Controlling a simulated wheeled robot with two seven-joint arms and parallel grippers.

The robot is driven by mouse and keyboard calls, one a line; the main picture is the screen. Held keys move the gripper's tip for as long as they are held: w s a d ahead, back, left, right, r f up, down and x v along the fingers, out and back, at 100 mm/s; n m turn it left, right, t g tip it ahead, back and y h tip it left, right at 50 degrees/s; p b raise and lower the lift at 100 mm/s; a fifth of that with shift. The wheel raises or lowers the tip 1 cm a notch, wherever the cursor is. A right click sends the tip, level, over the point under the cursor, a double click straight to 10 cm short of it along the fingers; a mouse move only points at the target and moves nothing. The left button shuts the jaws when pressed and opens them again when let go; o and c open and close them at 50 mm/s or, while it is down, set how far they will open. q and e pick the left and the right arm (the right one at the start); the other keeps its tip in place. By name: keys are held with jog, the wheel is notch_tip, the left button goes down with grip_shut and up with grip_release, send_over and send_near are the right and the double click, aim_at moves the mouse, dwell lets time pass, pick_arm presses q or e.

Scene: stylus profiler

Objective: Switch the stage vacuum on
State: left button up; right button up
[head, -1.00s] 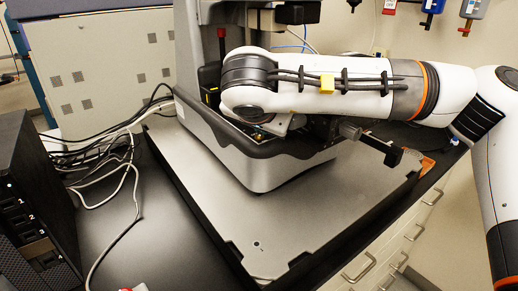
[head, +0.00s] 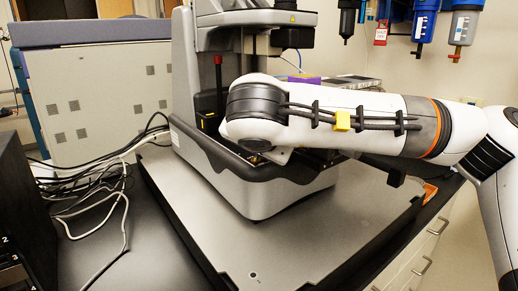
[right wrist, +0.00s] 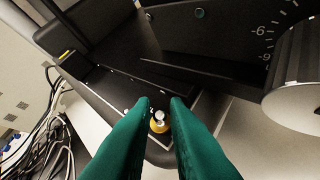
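The stylus profiler (head: 245,190) stands on a grey plate on the bench in the head view. My right arm reaches across its front from the right, and its link hides the right gripper there. In the right wrist view, the two green fingers of my right gripper (right wrist: 160,102) are apart. A small silver toggle on a yellow base (right wrist: 158,124) shows between the fingertips, on the profiler's dark top surface. I cannot tell whether a finger touches it, or which way it is set. My left gripper is in neither view.
A large graduated dial (right wrist: 300,75) is at the right of the wrist view. Cables (head: 95,185) lie on the bench left of the profiler. The grey plate (head: 300,245) is bare in front. Blue-topped filters (head: 425,25) hang on the back wall.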

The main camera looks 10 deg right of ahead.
jog(key=shift+o, duration=1.3)
jog(key=shift+s, duration=0.15)
jog(key=b+v, duration=0.1)
jog(key=v, duration=1.1)
